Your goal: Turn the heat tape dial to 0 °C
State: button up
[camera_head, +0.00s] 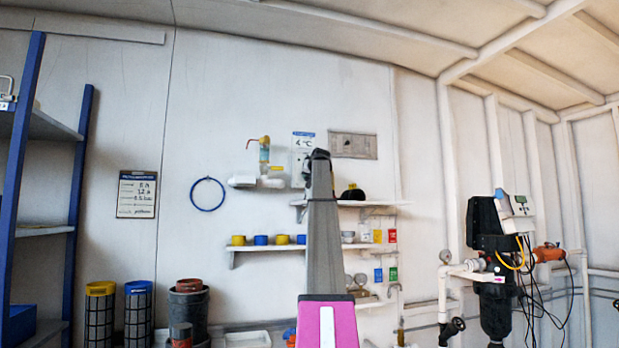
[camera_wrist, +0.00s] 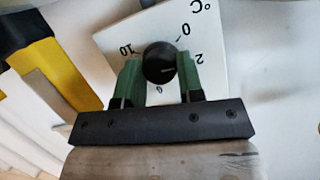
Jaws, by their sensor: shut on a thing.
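The heat tape dial is a round black knob (camera_wrist: 157,56) on a white plate (camera_wrist: 218,82) in the wrist view. The plate bears the marks 10, 0, 2 and °C and appears rotated in this view. A faint light line on the knob points to the right, nearer the 2 than the 0. My gripper (camera_wrist: 159,74) has its two green fingers on either side of the knob and is shut on it. In the head view my raised arm covers the gripper and the knob.
A yellow and black part (camera_wrist: 55,70) is close to the left of the fingers in the wrist view. In the head view a 4 °C sign (camera_head: 304,141), a glass fitting (camera_head: 264,155) and a shelf with cups (camera_head: 265,246) are on the wall near my arm.

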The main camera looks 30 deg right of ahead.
jog(key=o, duration=0.9)
jog(key=shift+s, duration=0.1)
jog(key=v, duration=1)
jog(key=shift+s+r, duration=0.1)
jog(key=shift+s, duration=0.2)
